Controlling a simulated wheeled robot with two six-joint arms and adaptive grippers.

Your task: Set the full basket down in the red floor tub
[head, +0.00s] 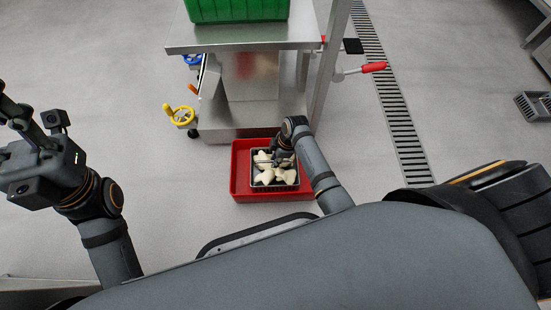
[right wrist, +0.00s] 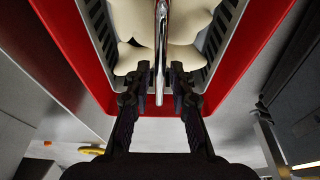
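The red floor tub (head: 240,187) stands on the floor in front of the steel stand; its red walls flank the basket in the right wrist view (right wrist: 262,55). The dark basket (head: 276,187), full of pale filled pasta (head: 264,175), is within the tub's outline, towards its right side. Whether its underside touches the tub floor is hidden. My right gripper (right wrist: 160,80) is over the basket, fingers on both sides of its metal handle (right wrist: 160,45); whether they press on it is unclear. My left gripper (head: 18,115) is raised at the far left, away from the basket, its fingers partly cut off.
A steel stand (head: 240,35) with a green crate (head: 236,10) on top rises right behind the tub. A floor drain grate (head: 392,105) runs to the right. Floor left of the tub is clear.

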